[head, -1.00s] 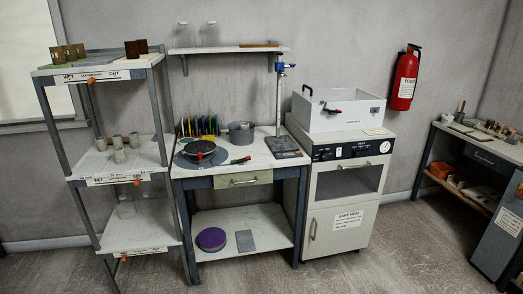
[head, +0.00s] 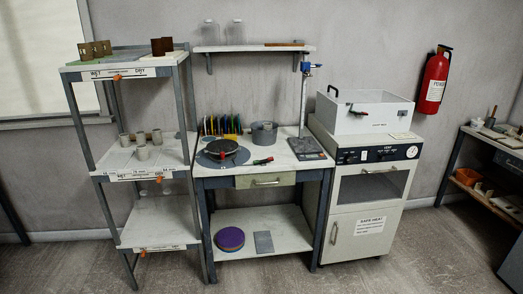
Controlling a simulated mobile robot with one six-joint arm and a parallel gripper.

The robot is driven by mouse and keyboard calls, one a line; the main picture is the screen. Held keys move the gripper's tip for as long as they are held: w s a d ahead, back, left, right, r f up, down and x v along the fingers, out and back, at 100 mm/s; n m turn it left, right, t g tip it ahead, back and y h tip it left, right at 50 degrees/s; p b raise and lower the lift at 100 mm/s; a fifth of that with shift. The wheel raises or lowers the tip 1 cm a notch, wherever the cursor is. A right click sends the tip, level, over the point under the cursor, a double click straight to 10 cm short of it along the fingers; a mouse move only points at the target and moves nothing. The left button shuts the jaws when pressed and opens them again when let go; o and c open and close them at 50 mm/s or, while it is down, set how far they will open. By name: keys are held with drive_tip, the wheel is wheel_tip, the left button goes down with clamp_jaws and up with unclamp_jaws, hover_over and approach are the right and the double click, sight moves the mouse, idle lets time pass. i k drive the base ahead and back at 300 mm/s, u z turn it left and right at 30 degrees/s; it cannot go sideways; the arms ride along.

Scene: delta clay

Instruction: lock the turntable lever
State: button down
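The turntable (head: 219,147) is a dark round disc on a grey base, at the left of the workbench top. My gripper is not in view.
The workbench (head: 285,172) stands between a shelf rack (head: 145,177) and a white kiln-like cabinet (head: 362,215). A grey pot (head: 264,134) and a scale with a stand (head: 306,149) are on the bench. The floor (head: 300,278) in front is clear.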

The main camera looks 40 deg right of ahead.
sight(270, 159)
drive_tip(key=i, duration=0.85)
drive_tip(key=z, duration=0.05)
